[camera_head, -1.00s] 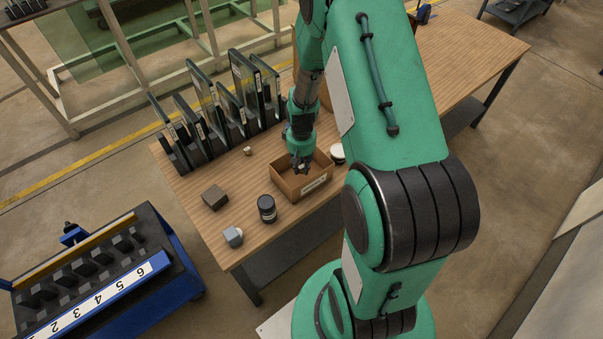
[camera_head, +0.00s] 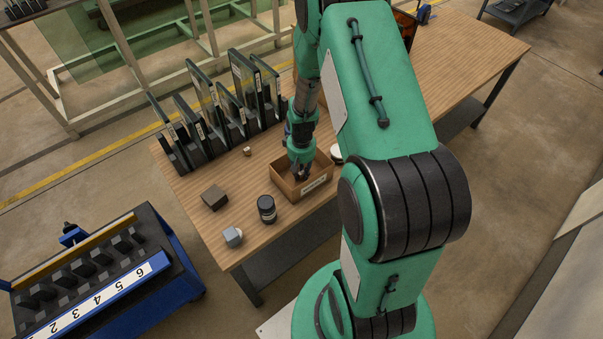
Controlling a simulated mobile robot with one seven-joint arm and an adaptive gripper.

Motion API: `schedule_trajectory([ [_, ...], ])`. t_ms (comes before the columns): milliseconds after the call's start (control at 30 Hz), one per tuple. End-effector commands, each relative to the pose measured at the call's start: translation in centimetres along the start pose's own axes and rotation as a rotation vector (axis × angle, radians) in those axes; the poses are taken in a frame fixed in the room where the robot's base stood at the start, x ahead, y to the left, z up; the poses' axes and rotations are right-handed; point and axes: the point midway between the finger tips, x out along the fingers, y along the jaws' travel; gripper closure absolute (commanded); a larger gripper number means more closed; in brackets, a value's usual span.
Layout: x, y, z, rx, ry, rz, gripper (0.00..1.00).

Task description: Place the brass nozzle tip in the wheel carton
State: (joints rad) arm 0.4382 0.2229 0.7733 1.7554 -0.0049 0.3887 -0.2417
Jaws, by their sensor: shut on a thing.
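The cardboard carton (camera_head: 317,189) stands open on the wooden table, with a white label on its front side. I cannot read the label. My gripper (camera_head: 300,176) points down into the carton, with its fingertips at or below the rim. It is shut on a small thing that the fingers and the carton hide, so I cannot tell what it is. A small brass-tan piece (camera_head: 247,151) lies on the table near the black rack, apart from my gripper. It is too small to identify surely.
Left of the carton are a dark jar (camera_head: 267,209), a brown block (camera_head: 214,197) and a grey piece (camera_head: 233,237). A white round thing (camera_head: 337,152) is close to the carton's right. Glass plates in black racks (camera_head: 215,115) stand behind. The table's front left is partly clear.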

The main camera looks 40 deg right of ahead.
Motion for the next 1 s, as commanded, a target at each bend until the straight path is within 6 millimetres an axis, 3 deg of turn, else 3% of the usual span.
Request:
schedule_trajectory([
  [200, 0.3, 0.0, 0.0, 0.0, 0.0, 0.0, 1.0],
  [233, 0.3, 0.0, 0.0, 0.0, 0.0, 0.0, 0.77],
  [333, 0.3, 0.0, 0.0, 0.0, 0.0, 0.0, 0.6],
  [767, -0.1, 0.0, 0.0, 0.0, 0.0, 0.0, 0.6],
  [1000, -2.4, 0.0, -0.1, 0.0, 0.003, 0.001, 0.6],
])
